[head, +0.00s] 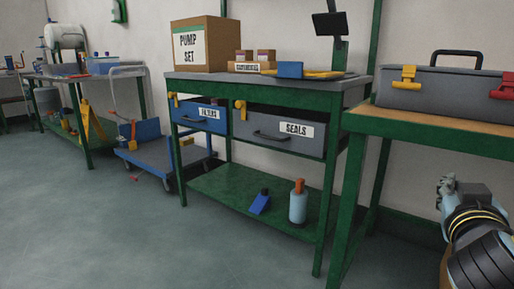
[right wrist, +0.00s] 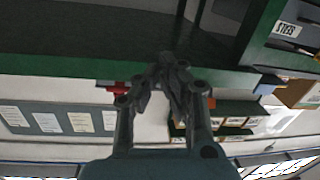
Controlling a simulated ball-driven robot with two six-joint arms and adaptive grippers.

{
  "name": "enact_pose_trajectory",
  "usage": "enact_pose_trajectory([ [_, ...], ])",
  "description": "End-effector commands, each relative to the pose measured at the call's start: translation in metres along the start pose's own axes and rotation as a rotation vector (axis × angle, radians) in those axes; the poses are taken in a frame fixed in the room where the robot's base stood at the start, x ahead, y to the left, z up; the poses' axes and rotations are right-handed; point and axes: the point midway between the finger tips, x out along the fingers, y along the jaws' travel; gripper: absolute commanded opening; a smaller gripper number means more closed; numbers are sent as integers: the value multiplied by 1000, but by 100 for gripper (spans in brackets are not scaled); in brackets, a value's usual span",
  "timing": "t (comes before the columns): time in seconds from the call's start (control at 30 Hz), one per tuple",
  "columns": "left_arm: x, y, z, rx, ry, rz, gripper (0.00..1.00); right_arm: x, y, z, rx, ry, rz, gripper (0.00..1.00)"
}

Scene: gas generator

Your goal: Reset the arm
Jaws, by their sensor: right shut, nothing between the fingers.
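My right arm comes in at the lower right of the head view. Its gripper (head: 447,188) points up and stands in front of the wall, below the right bench's toolbox. In the right wrist view the two fingers of the gripper (right wrist: 172,66) meet at their tips, shut with nothing seen between them. My left gripper is in neither view.
A green bench with a grey toolbox (head: 440,92) stands above and left of the gripper. The middle bench holds the pump set box (head: 203,45), with a filters drawer (head: 204,114) and a seals drawer (head: 280,131). A blue cart (head: 160,158) stands farther left. Floor at left is clear.

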Motion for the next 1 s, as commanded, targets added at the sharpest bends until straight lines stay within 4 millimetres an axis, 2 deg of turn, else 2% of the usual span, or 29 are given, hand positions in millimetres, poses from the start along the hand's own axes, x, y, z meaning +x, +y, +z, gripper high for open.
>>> enact_pose_trajectory([
  [0.03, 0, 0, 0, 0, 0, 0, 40, -8, 1, 38, -30, -87, -18, 0],
  [0.07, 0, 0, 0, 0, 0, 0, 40, -14, 2, 60, -46, -141, -30, 0],
  [0.1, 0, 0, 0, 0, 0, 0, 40, -25, 4, 92, -71, -223, -47, 0],
  [0.13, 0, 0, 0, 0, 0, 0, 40, -34, 6, 116, -89, -285, -61, 0],
  [0.2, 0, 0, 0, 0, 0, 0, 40, -58, 12, 170, -134, -432, -92, 0],
  [0.3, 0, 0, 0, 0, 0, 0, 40, -101, 24, 239, -198, -638, -144, 0],
  [0.4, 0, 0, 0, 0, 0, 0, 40, -146, 36, 294, -253, -823, -200, 0],
  [0.5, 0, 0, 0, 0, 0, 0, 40, -188, 46, 333, -294, -980, -260, 0],
  [0.6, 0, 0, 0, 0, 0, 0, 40, -227, 52, 363, -326, -1121, -332, 0],
  [0.7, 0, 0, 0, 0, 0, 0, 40, -265, 50, 386, -349, -1262, -443, 0],
  [0.77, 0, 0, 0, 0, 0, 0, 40, -285, 45, 392, -377, -1330, -538, 0],
  [0.87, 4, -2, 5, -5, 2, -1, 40, -287, 50, 396, -411, -1320, -561, 0],
  [1.0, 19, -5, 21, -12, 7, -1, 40, -295, 58, 414, -403, -1315, -555, 0],
])
